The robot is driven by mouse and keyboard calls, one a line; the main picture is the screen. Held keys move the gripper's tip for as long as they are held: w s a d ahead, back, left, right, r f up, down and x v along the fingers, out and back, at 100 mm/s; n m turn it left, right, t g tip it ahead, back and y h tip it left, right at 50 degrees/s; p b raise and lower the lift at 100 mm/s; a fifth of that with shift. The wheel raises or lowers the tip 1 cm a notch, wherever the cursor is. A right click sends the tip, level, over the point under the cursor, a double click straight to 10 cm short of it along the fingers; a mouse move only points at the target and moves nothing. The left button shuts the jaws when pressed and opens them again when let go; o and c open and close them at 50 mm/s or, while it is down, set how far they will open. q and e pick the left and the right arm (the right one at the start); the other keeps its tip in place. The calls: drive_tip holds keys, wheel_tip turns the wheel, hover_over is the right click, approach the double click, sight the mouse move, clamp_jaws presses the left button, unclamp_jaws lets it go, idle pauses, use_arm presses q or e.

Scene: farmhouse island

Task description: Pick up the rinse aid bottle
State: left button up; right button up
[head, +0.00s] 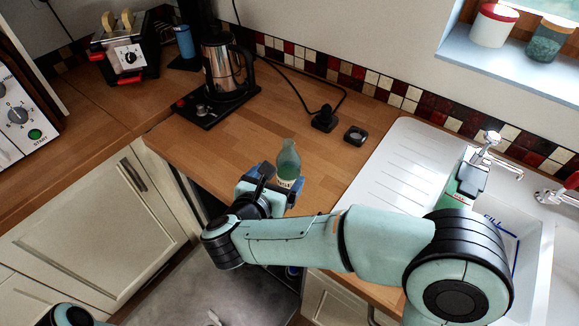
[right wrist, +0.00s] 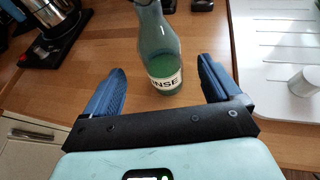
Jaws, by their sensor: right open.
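The rinse aid bottle (head: 288,163) is a clear greenish bottle with green liquid and a white label. It stands upright on the wooden counter near its front edge. In the right wrist view the bottle (right wrist: 160,55) shows a label reading "INSE", and its top is cut off. My right gripper (head: 272,186) is open at the bottle. In the right wrist view its two blue fingers (right wrist: 160,85) are spread to the left and right of the bottle, with gaps on both sides. Its arm hides part of the counter. My left gripper is not in view.
A plug (head: 324,120) and a small dark object (head: 355,135) lie behind the bottle. The white sink drainer (head: 395,165) is to the right. Counter left of the bottle is clear.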

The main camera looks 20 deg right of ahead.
sight(283, 170)
drive_tip(key=x, duration=0.3)
drive_tip(key=shift+w+d+f, duration=0.1)
drive_tip(key=shift+w+d, duration=0.1)
drive_tip(key=shift+w, duration=0.05)
drive_tip(key=shift+p+x, duration=0.6)
drive_tip(key=shift+x, duration=2.15)
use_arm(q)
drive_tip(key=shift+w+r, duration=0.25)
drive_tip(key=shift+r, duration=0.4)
use_arm(e)
drive_tip(key=c, duration=1.2)
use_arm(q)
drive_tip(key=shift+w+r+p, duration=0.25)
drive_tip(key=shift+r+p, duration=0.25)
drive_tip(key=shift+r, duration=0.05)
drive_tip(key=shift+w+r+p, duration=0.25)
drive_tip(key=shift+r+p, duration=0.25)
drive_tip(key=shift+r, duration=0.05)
use_arm(e)
wheel_tip(283, 170, up, 20)
drive_tip(key=shift+r, duration=0.1)
drive_tip(key=o, duration=0.4)
drive_tip(key=c, duration=0.6)
